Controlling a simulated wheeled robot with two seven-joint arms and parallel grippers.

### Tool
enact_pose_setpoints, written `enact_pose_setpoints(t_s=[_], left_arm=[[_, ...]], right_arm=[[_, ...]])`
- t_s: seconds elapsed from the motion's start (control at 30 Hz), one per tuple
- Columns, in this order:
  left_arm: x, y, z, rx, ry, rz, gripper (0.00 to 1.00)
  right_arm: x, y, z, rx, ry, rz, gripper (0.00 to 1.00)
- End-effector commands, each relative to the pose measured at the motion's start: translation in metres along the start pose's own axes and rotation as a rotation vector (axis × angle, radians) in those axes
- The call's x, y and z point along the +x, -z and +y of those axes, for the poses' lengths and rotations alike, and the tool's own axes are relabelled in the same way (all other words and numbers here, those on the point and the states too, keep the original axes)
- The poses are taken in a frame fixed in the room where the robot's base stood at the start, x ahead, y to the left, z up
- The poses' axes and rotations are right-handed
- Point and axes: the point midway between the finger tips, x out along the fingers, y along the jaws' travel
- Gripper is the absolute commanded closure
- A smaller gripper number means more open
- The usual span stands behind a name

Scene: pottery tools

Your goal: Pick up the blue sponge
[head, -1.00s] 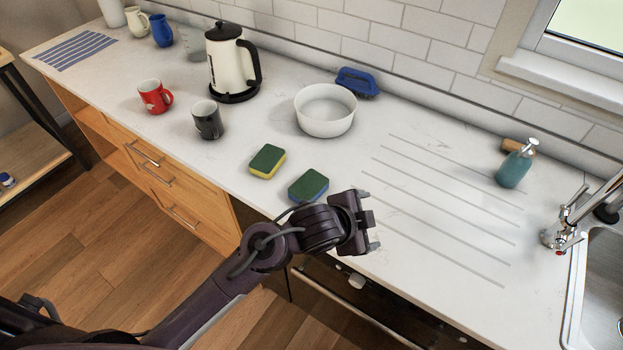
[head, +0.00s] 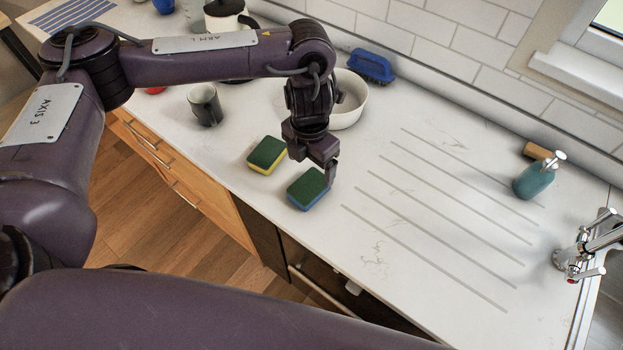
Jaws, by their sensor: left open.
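The blue sponge (head: 307,190), with a green scouring top and a blue underside, lies flat on the white counter near its front edge. A similar sponge with a yellow underside, the yellow sponge (head: 267,155), lies just behind it to the left. My left gripper (head: 317,172) points down over the back right part of the blue sponge, open, with one finger showing at the sponge's right side. The other finger is hidden, and I cannot tell whether the gripper touches the sponge. My right gripper is not in view.
A white bowl (head: 349,104) stands behind my left gripper, partly hidden by the arm. A dark mug (head: 205,104) is at the left, and a blue brush (head: 371,66) at the back. A teal soap bottle (head: 534,180) stands near the tap at the right. The grooved counter between is clear.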

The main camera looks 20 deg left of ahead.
Motion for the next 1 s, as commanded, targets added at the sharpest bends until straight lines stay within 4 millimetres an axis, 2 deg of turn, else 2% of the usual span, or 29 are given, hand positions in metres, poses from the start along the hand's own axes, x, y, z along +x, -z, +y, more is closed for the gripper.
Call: enact_pose_setpoints(t_s=[0.13,0.37,0.7,1.0], left_arm=[[0.015,0.003,0.004,0.001,-0.005,0.013,0.15],[0.029,0.003,0.003,0.000,-0.005,0.010,0.15],[0.070,0.003,0.002,-0.001,-0.004,0.008,0.15],[0.074,0.003,0.003,0.001,-0.007,0.006,0.15]], right_arm=[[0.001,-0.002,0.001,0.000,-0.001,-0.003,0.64],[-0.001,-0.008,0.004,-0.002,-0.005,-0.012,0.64],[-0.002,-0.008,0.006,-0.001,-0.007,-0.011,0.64],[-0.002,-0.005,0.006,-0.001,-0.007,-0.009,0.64]])
